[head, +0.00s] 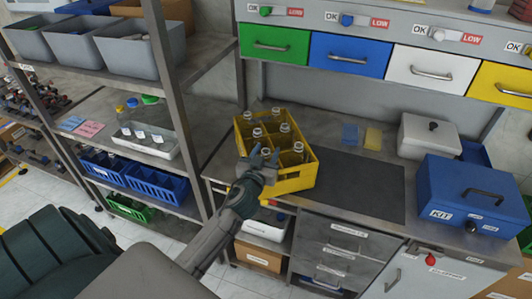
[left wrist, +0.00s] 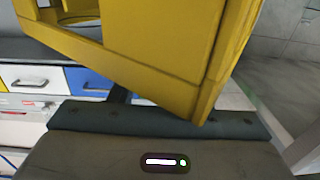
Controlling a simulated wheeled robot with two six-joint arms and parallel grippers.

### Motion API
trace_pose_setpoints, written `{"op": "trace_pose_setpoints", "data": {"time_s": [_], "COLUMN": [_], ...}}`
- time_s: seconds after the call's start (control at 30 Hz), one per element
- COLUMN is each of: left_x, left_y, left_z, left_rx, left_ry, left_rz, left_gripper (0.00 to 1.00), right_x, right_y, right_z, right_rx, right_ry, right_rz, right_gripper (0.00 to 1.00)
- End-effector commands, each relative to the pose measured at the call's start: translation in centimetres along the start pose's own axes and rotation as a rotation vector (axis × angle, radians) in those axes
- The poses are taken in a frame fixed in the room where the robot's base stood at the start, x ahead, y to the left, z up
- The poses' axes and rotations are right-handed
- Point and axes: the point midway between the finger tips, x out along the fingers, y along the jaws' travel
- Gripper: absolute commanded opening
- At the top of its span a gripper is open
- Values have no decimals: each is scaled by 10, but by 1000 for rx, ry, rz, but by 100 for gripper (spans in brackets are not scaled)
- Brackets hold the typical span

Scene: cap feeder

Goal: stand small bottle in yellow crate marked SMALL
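A yellow crate (head: 300,182) stands on the grey workbench, holding several small capped bottles (head: 284,129) upright in its compartments. No SMALL marking on it is readable. My left gripper (head: 265,154) is at the crate's near left side, its fingertips over or against the rim; contact cannot be told. In the left wrist view the yellow crate (left wrist: 185,40) fills the top, close in front of the gripper. The fingers are mostly hidden there, so their opening is unclear, and no bottle shows in them. My right gripper is not in view.
A dark mat (head: 362,188) lies right of the crate, mostly bare. A blue KIT box (head: 450,190) and a white box (head: 428,137) stand further right. Blue and yellow pads (head: 373,138) lie behind. A metal shelf post (head: 168,90) stands left of the crate.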

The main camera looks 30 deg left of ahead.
Motion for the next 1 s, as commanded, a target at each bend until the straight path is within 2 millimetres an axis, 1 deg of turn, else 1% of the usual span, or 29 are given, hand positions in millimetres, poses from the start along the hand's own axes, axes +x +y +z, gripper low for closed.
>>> {"op": "trace_pose_setpoints", "data": {"time_s": [0.17, 0.27, 0.3, 0.37, 0.47, 0.7, 0.8, 0.9, 1.0], "left_x": [0, 0, -3, -12, -32, -84, -101, -112, -118], "left_y": [0, 0, 0, 0, 0, 0, 0, 0, 0], "left_z": [0, -4, -1, 2, 2, 3, 2, 0, -1], "left_rx": [0, 0, 0, 0, 1, 0, -1, -1, 1], "left_ry": [0, 0, -1, -1, 0, -1, -1, -1, -1], "left_rz": [0, 0, 0, 1, 1, 1, 1, 0, 0], "left_gripper": [44, 44, 44, 44, 44, 44, 44, 44, 44], "right_x": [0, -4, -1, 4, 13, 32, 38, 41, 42], "right_y": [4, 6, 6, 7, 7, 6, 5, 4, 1], "right_z": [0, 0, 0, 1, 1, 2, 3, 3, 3], "right_rx": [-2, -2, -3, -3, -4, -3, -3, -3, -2], "right_ry": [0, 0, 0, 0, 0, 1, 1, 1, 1], "right_rz": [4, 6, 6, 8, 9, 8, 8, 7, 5], "right_gripper": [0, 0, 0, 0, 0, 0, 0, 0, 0]}}
